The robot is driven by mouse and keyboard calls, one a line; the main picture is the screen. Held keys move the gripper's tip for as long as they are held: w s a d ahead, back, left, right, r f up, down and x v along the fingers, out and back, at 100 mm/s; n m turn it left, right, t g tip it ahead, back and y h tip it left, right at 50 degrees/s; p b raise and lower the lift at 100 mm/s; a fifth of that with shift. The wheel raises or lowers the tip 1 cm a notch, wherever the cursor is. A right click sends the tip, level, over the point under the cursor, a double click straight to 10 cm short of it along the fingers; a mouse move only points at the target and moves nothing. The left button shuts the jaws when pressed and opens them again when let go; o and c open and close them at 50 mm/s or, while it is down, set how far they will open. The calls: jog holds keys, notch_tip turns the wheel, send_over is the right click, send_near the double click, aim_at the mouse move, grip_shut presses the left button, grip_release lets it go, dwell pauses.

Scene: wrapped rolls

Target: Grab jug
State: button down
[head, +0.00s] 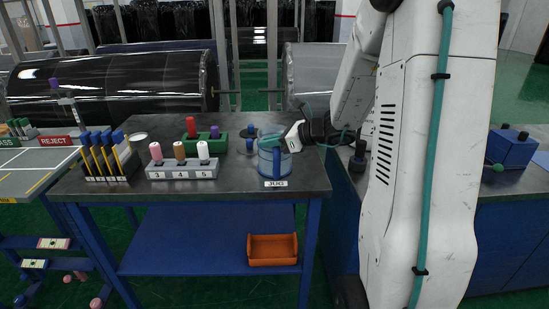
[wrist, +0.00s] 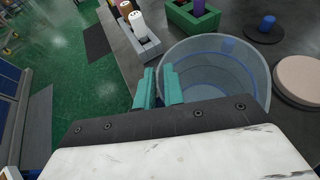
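The jug (head: 277,165) is a translucent blue vessel standing upright near the front right corner of the dark worktop, above a JUG label. In the wrist view its round open mouth (wrist: 228,72) lies just right of my fingers. My gripper (head: 270,143) reaches in from the right, its teal fingers at the jug's upper part. In the wrist view my gripper (wrist: 159,80) has its two fingers close together with a narrow gap, beside the jug's left wall. The jug's handle is not clear, and I cannot tell whether anything is between the fingers.
A grey numbered rack (head: 182,171) with pink, tan and white pegs stands left of the jug. A green block (head: 203,146) with red and purple pegs is behind it. A round pale disc (wrist: 299,80) lies right of the jug. An orange bin (head: 272,250) sits on the lower shelf.

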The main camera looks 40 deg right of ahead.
jog(key=shift+s+f, duration=0.25)
jog(key=shift+f, duration=0.2)
dwell(0.8)
jog(key=shift+r, duration=0.1)
